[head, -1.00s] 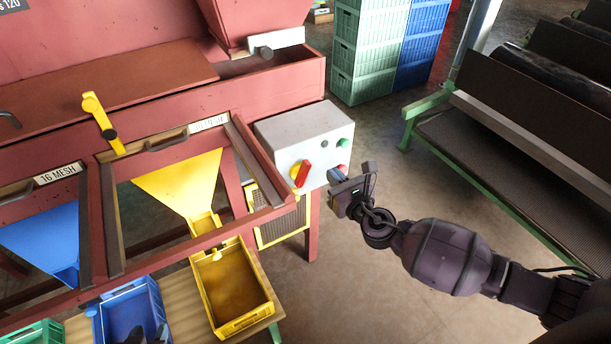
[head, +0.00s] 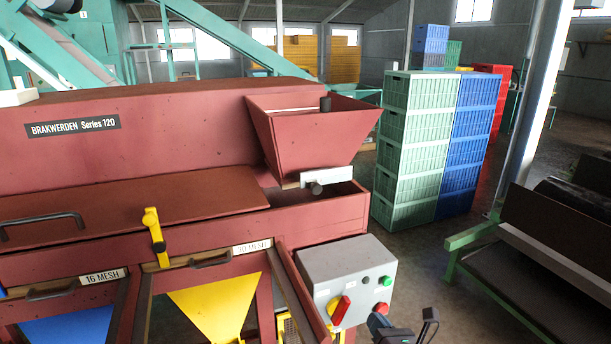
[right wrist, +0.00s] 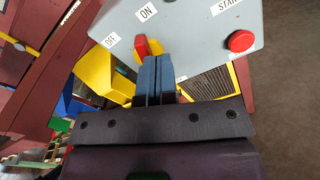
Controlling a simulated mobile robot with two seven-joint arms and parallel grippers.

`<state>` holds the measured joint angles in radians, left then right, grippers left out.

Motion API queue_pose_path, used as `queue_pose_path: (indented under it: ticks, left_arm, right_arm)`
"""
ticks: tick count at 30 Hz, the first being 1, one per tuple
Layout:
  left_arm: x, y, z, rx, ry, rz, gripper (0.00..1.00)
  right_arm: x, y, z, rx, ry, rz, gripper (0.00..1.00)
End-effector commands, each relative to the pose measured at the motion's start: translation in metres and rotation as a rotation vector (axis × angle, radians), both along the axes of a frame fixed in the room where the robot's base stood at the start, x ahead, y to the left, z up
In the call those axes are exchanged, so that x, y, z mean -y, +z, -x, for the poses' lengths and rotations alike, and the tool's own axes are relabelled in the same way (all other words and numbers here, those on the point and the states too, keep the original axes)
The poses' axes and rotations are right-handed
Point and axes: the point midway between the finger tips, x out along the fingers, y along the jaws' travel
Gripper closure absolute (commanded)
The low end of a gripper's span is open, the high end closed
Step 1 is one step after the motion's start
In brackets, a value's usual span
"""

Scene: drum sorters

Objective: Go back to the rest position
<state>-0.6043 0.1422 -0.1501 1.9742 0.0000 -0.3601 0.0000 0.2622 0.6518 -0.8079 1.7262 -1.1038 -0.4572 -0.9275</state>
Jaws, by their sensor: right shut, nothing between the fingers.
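My right gripper (head: 380,324) is at the bottom of the head view, beside the lower right corner of the grey control box (head: 345,265). In the right wrist view its blue fingers (right wrist: 158,75) are shut together with nothing between them, in front of the control box (right wrist: 190,25). The box carries a red rotary switch on a yellow plate (head: 340,310), a green button (head: 386,281) and a red button (head: 381,308). In the right wrist view the red switch handle (right wrist: 142,46) is just left of the fingertips. Contact cannot be told. My left gripper is not in view.
The red drum sorter (head: 150,150) with its hopper (head: 315,135) fills the left. Green crates (head: 410,150) and blue crates (head: 470,145) stand in stacks behind it. A dark conveyor with a green frame (head: 480,233) stands at right. Open floor lies between.

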Motion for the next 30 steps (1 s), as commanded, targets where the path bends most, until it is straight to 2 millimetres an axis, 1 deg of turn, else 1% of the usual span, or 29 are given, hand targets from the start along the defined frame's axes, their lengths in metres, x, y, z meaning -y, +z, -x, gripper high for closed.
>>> queue_pose_path:
  ticks: [3, 5, 6, 8, 9, 11, 12, 15, 17, 18, 20, 21, 23, 24, 26, 27, 30]
  left_arm:
    - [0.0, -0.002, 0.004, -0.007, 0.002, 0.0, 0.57]
    - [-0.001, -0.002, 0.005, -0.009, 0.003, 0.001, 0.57]
    - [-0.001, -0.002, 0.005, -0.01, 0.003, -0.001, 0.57]
    - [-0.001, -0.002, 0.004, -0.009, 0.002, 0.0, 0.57]
    - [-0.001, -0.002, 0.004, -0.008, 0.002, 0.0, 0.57]
    - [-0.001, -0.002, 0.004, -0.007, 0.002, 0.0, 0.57]
    - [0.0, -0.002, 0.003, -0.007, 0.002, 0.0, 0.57]
    - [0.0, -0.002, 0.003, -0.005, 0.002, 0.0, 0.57]
    - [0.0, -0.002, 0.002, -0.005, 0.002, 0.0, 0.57]
    - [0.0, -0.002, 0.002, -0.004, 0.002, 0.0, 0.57]
    - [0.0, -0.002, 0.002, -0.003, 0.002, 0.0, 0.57]
    - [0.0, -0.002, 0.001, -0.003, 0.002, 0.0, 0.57]
    - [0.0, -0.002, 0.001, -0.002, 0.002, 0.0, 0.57]
    - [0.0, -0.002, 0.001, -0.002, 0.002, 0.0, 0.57]
    - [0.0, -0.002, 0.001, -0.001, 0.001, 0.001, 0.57]
    - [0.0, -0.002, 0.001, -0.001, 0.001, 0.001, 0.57]
    - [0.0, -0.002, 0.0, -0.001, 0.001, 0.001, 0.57]
  right_arm:
    - [-0.002, 0.017, -0.007, -0.152, -0.033, -0.37, 1.0]
    - [-0.003, 0.018, -0.005, -0.248, -0.059, -0.583, 1.0]
    - [-0.003, 0.018, -0.002, -0.312, -0.079, -0.727, 1.0]
    - [-0.001, 0.014, 0.006, -0.405, -0.118, -0.943, 1.0]
    - [0.0, 0.011, 0.011, -0.464, -0.145, -1.087, 1.0]
    - [0.005, 0.004, 0.022, -0.549, -0.193, -1.304, 1.0]
    - [0.009, -0.001, 0.03, -0.6, -0.228, -1.449, 1.0]
    - [0.022, -0.015, 0.052, -0.694, -0.317, -1.766, 1.0]
    - [0.032, -0.025, 0.067, -0.728, -0.371, -1.928, 1.0]
    - [0.039, -0.031, 0.077, -0.743, -0.405, -2.026, 1.0]
    - [0.05, -0.042, 0.093, -0.754, -0.459, -2.156, 1.0]
    - [0.057, -0.049, 0.104, -0.753, -0.496, -2.233, 1.0]
    - [0.069, -0.061, 0.123, -0.743, -0.554, -2.328, 1.0]
    - [0.077, -0.069, 0.136, -0.729, -0.593, -2.38, 1.0]
    - [0.089, -0.08, 0.155, -0.703, -0.654, -2.44, 1.0]
    - [0.096, -0.088, 0.169, -0.683, -0.694, -2.468, 1.0]
    - [0.11, -0.107, 0.2, -0.635, -0.789, -2.506, 1.0]
